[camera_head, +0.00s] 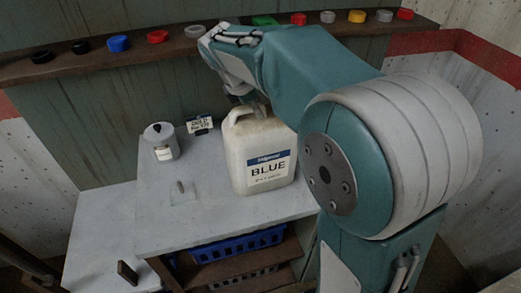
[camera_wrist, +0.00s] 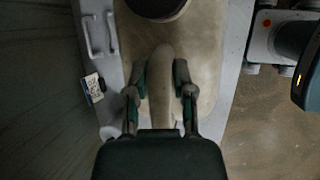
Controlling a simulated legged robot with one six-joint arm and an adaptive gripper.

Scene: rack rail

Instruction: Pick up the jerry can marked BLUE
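The cream jerry can (camera_head: 259,160), with a white and blue label reading BLUE, stands upright on the grey tabletop (camera_head: 175,232). In the wrist view its pale body (camera_wrist: 205,60), a dark round cap (camera_wrist: 157,7) and its handle (camera_wrist: 161,80) show from above. My gripper (camera_head: 250,103) is over the can's top, partly hidden by my arm in the head view. The can's base appears to rest on the table.
A grey canister (camera_head: 162,143) and a small tag (camera_head: 199,124) stand left of the can. A small peg (camera_head: 181,187) is in front. Several coloured caps line the shelf (camera_head: 80,60) behind. A blue crate (camera_head: 237,245) sits below the tabletop. The tabletop's front left is mostly clear.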

